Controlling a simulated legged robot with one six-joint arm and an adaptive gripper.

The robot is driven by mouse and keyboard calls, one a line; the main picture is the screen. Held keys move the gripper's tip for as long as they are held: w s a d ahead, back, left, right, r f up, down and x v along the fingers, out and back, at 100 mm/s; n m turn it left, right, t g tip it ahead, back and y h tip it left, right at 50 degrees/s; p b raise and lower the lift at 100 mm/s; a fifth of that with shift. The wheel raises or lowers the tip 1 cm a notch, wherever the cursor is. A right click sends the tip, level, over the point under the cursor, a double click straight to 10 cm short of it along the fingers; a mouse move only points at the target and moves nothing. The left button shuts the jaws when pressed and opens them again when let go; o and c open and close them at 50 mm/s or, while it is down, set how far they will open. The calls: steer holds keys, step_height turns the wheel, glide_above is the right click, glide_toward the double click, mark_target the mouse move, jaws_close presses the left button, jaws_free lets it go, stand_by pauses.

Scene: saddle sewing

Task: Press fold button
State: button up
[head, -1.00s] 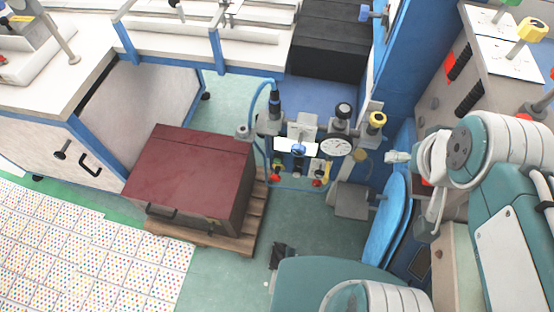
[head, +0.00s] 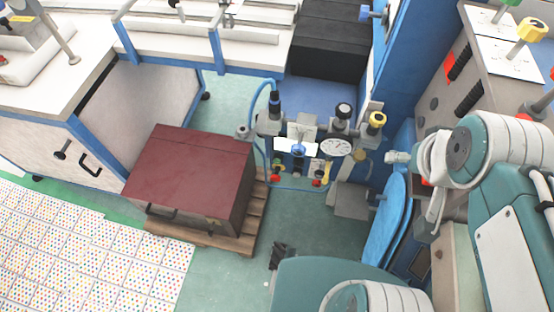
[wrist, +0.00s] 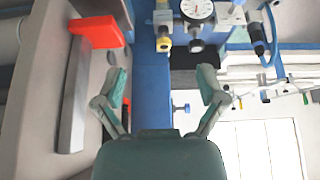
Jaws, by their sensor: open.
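My gripper (wrist: 163,88) is open and empty in the wrist view, its two teal fingers spread on either side of a blue upright. A yellow knob (head: 533,28) and part of a green knob (head: 510,3) stand on white plates on the grey machine at the upper right of the head view. I cannot tell which control is the fold button. In the wrist view a bright orange-red block (wrist: 97,32) juts from a grey panel left of the left finger. The fingers appear apart from everything around them.
A pressure gauge (head: 336,147) with knobs and valves stands at the middle; it also shows in the wrist view (wrist: 199,10). A dark red box (head: 190,170) sits on a wooden pallet (head: 257,218). A blue column (head: 400,70) stands near my arm.

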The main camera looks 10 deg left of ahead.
jaws_close()
stand_by(1.4)
